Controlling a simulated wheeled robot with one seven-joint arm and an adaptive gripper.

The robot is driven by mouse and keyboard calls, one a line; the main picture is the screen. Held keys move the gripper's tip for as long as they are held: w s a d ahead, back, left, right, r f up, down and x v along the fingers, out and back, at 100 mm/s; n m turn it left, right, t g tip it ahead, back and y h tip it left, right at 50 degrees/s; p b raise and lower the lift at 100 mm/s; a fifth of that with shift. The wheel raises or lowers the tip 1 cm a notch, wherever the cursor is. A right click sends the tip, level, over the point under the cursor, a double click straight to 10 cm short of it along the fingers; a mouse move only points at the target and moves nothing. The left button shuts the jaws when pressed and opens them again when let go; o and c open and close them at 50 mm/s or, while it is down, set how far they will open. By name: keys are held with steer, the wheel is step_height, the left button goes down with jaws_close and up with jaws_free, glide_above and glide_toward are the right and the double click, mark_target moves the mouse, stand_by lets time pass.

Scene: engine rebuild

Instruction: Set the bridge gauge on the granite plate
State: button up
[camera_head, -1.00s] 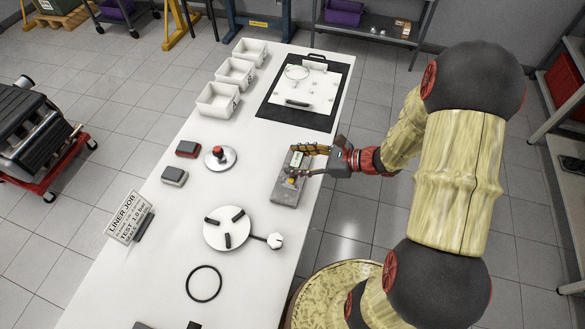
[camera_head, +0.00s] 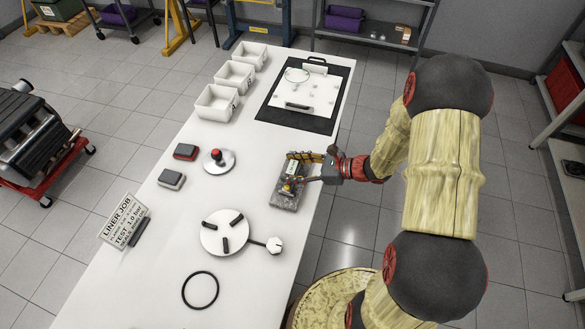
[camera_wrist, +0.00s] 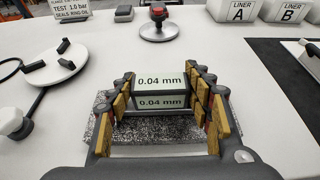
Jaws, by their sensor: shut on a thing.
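The bridge gauge (camera_wrist: 160,85) is a small dark-framed block with pale faces that read "0.04 mm" twice. My gripper (camera_wrist: 165,95) is shut on it, with yellow-padded fingers on its left and right sides. The speckled grey granite plate (camera_wrist: 178,132) lies directly below it on the white bench. In the head view my gripper (camera_head: 298,172) is over the far part of the granite plate (camera_head: 284,200), and the fingers partly cover the gauge. I cannot tell whether the gauge's underside touches the plate.
A white disc with black bars (camera_head: 222,246), joined to a white knob (camera_head: 274,245), is on the bench (camera_head: 165,255) near the plate. A red-knobbed disc (camera_head: 218,168) lies left of it. A black mat (camera_head: 275,118) with a white board is farther back. White bins (camera_head: 218,108) line the far left edge.

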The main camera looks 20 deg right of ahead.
steer(key=o, duration=1.5)
steer(key=shift+f, duration=0.1)
steer(key=shift+d+r, duration=0.15)
steer(key=shift+r, duration=0.1)
steer(key=p+v, duration=0.4)
steer(key=v, duration=0.7)
steer(key=s+a+r+n+g+h, duration=0.3)
steer(key=s+a+r+n+g, duration=0.45)
steer(key=r+n, duration=0.5)
steer(key=s+r+n+t+h, duration=0.5)
steer(key=s+r+n+h, duration=0.2)
steer(key=r+n, duration=0.5)
steer(key=shift+s+a+r+n+h, duration=0.2)
steer(key=shift+s+a+n+h, duration=0.2)
steer(key=shift+s, duration=0.45)
